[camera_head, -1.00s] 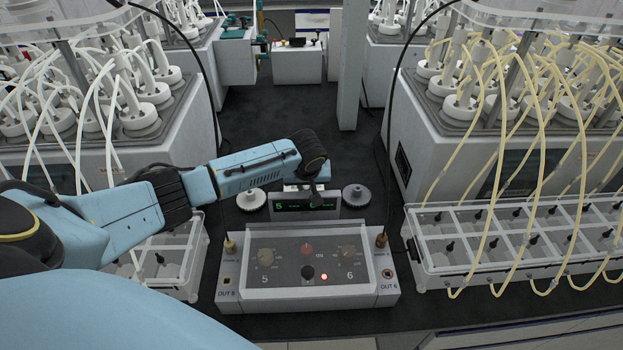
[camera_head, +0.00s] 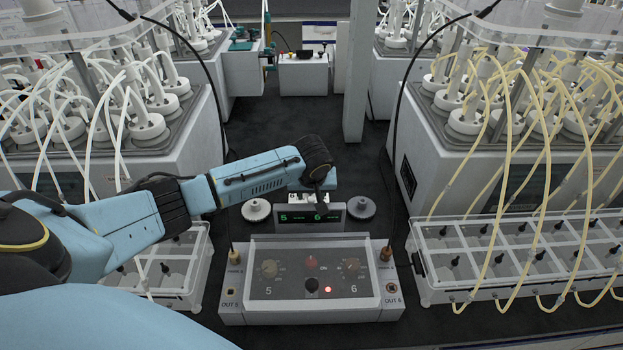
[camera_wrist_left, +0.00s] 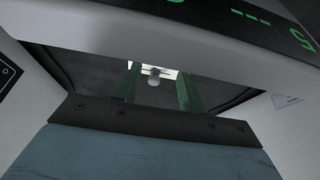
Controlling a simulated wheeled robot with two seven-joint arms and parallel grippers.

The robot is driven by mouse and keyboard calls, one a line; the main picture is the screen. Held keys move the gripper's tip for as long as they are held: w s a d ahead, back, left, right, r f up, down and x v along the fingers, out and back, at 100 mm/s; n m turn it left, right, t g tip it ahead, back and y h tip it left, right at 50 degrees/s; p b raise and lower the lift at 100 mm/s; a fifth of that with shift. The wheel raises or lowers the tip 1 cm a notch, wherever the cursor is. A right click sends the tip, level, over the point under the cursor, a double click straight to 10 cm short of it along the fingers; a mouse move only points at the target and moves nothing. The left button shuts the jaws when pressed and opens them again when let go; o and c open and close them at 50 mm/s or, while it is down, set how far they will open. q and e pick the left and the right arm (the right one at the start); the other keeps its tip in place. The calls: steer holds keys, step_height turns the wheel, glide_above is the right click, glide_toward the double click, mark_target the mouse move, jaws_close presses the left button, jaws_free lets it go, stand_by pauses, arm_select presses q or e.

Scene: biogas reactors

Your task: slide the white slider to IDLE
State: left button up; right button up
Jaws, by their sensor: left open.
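My left gripper (camera_head: 320,188) is over the top and back of the small display box (camera_head: 296,217) with green digits 5 and 6. Its fingers are hard to make out in the head view. In the left wrist view my open left gripper (camera_wrist_left: 158,84) has two green fingers apart, with a small pale rounded knob (camera_wrist_left: 153,78) visible between them, in front of a white strip. I cannot tell whether this knob is the white slider, or how far away it is. No IDLE label is readable. Green digits show along the top of that view. My right gripper is not in view.
A control box (camera_head: 311,279) with knobs and a red light stands in front of the display. Reactors with tubes stand both sides; a clear rack (camera_head: 520,250) is right.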

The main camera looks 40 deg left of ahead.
arm_select(q)
steer(key=v, duration=1)
steer(key=shift+r+p, duration=0.25)
steer(key=shift+p, duration=0.15)
steer(key=shift+s, duration=0.1)
